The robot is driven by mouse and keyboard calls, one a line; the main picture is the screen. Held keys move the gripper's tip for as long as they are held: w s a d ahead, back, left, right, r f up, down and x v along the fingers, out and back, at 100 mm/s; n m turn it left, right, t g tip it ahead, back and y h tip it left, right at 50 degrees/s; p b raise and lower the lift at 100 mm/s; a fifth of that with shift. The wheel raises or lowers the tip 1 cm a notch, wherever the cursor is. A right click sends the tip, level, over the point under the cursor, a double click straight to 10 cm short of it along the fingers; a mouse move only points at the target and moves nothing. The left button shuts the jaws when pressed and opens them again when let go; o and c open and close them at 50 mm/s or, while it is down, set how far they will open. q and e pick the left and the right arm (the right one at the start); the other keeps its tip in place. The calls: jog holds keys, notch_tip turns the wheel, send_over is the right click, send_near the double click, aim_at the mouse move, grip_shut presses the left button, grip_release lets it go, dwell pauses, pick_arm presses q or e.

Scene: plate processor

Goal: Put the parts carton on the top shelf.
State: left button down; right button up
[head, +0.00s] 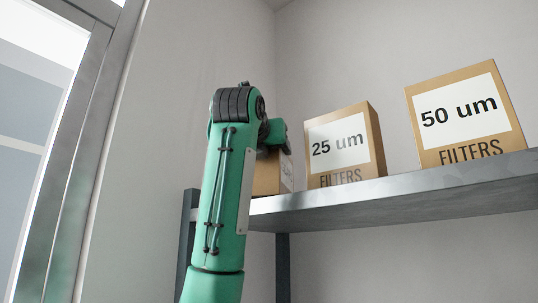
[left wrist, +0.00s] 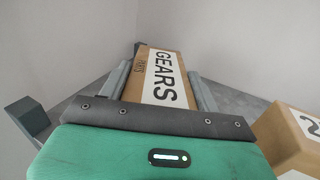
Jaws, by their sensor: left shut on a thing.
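The parts carton is a brown box with a white label reading GEARS and PARTS. It shows in the left wrist view (left wrist: 163,75) between the two fingers of my left gripper (left wrist: 165,64), which is shut on it. In the head view the carton (head: 268,175) is partly hidden behind my green left arm, at the left end of the grey metal top shelf (head: 400,196). The carton is over the shelf surface, which shows around it in the left wrist view (left wrist: 225,98). I cannot tell whether its bottom touches the shelf. My right gripper is not in view.
A 25 um filters box (head: 341,146) stands on the shelf just right of the carton. A 50 um filters box (head: 466,116) stands further right. A dark shelf post (head: 186,230) rises at the left end. Walls stand behind, with a framed opening (head: 75,150) at far left.

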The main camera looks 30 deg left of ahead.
pick_arm(q)
jog(key=shift+a+f, duration=0.1)
jog(key=shift+f, duration=0.45)
jog(key=shift+s+f, duration=0.1)
jog(key=shift+c, duration=1.6)
grip_release()
